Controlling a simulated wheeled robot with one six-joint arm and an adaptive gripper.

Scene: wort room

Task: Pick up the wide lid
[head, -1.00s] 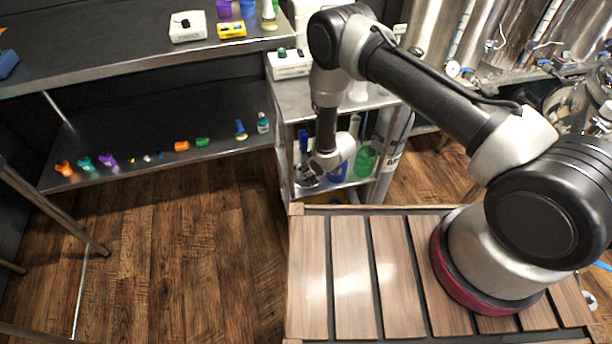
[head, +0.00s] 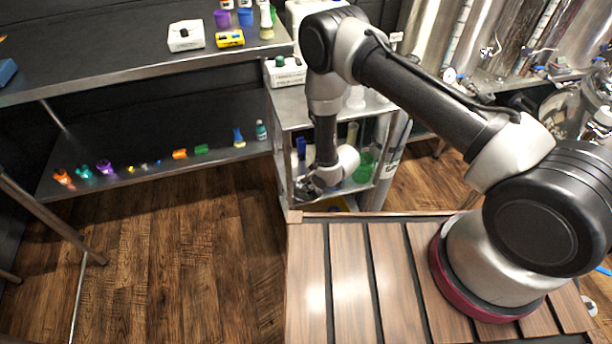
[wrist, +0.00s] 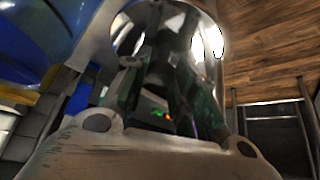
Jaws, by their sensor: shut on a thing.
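My gripper (head: 308,190) is at the left end of the small metal shelf unit, low beside its lower shelf. In the wrist view its fingers (wrist: 168,65) are shut on a shiny, curved thing (wrist: 150,18) at the top of the picture. This appears to be the wide lid, but glare and the fingers hide most of its outline. In the head view the held thing is too small and too hidden by my gripper to make out clearly.
The metal shelf unit (head: 292,103) holds a green beaker (head: 364,166) right of my gripper. A long lower shelf (head: 130,182) at left bears several small coloured items. A white device (head: 186,36) stands above. The wooden floor (head: 190,235) at left is clear.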

